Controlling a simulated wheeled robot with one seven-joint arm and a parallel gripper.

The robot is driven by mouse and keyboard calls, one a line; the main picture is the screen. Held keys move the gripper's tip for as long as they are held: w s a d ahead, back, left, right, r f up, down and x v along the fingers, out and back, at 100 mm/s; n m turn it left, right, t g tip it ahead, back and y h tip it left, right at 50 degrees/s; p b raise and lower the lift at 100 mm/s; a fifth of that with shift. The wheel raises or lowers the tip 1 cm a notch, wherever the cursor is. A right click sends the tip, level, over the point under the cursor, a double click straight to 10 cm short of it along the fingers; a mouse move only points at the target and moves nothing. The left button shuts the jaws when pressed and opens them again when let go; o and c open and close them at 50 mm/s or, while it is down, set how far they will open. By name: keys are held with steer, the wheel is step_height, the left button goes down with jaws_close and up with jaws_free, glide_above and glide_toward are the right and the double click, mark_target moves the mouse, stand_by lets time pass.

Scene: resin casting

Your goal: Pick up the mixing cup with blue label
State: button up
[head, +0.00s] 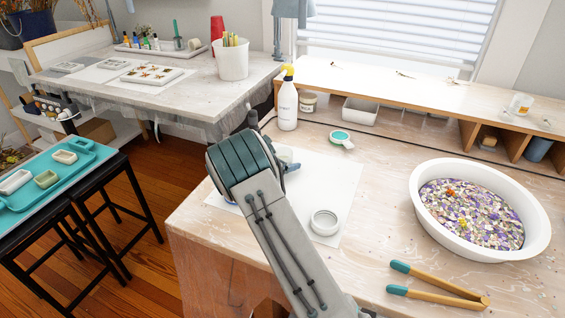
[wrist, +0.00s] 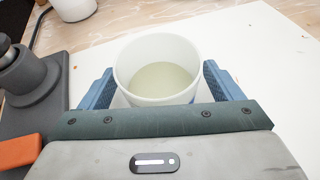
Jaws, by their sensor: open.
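A white mixing cup (wrist: 157,55) holding a pale yellowish liquid stands between the fingers of my gripper (wrist: 158,88) in the wrist view. The blue fingers are open, one on each side of the cup, and I see no clear grip on it. A trace of blue shows low on the cup's side, but the label is mostly hidden by my gripper. In the head view my arm covers most of the cup (head: 284,154), and one blue finger shows beside it over the white sheet (head: 345,180).
A white ring-shaped container (head: 324,222) and a teal-topped item (head: 341,139) are nearby. A spray bottle (head: 287,105) stands behind. Tongs (head: 440,286) and a white basin (head: 537,220) of colourful pieces lie to the right. The sheet right of the cup is mostly clear.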

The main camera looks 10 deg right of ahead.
steer(key=c, duration=1)
steer(key=shift+c, duration=0.5)
steer(key=shift+r, duration=0.25)
